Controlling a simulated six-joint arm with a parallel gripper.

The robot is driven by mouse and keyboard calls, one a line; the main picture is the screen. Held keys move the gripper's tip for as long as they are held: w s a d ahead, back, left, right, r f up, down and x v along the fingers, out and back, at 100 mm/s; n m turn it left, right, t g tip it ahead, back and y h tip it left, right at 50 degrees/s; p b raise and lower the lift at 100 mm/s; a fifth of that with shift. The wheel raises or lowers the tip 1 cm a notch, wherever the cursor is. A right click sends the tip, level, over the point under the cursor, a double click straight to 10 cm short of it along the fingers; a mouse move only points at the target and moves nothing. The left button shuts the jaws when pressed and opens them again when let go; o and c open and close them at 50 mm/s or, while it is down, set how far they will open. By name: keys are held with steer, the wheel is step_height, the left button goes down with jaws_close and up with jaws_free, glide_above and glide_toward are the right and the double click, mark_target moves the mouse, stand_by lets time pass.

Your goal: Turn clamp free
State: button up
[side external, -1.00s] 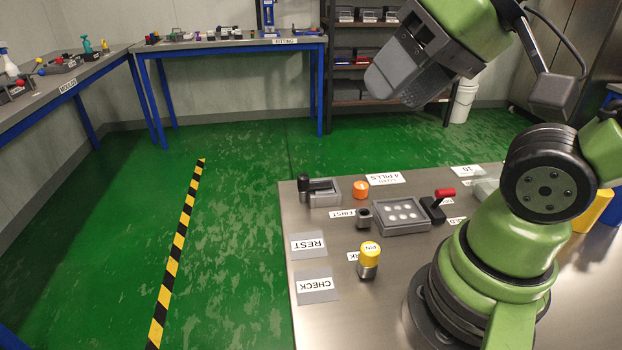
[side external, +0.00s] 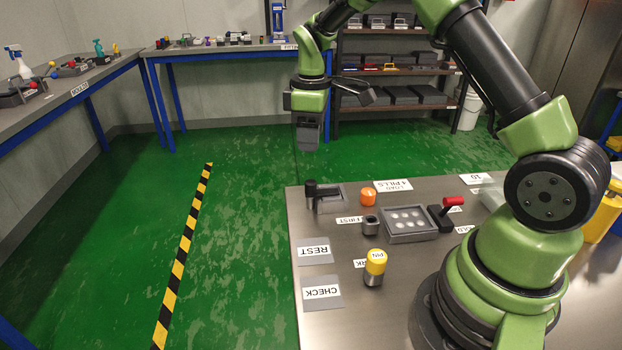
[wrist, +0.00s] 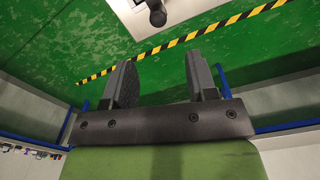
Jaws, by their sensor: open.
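A grey fixture with a black upright handle (side external: 311,188), which looks like the clamp, sits at the table's far left corner in the side view. Its black knob (wrist: 157,15) shows at the top edge of the wrist view, with most of the fixture out of frame. My gripper (side external: 308,143) is above and beyond that corner, clear of the fixture, with its fingers pointing down. In the wrist view my gripper (wrist: 160,85) has its two dark fingers apart with nothing between them.
Right of the fixture are an orange cap (side external: 368,196), a small grey cup (side external: 370,225), a tray (side external: 407,239) with several white pills, and a red-handled lever (side external: 453,202). A yellow-topped pin (side external: 375,264) stands nearer. The REST (side external: 314,250) and CHECK (side external: 321,292) pads are empty.

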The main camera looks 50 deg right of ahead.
mark_target(311, 182)
steer(key=shift+d+f, duration=0.2)
steer(key=shift+f, duration=0.7)
step_height(311, 182, down, 9)
steer(key=shift+f, duration=0.1)
steer(key=c, duration=0.9)
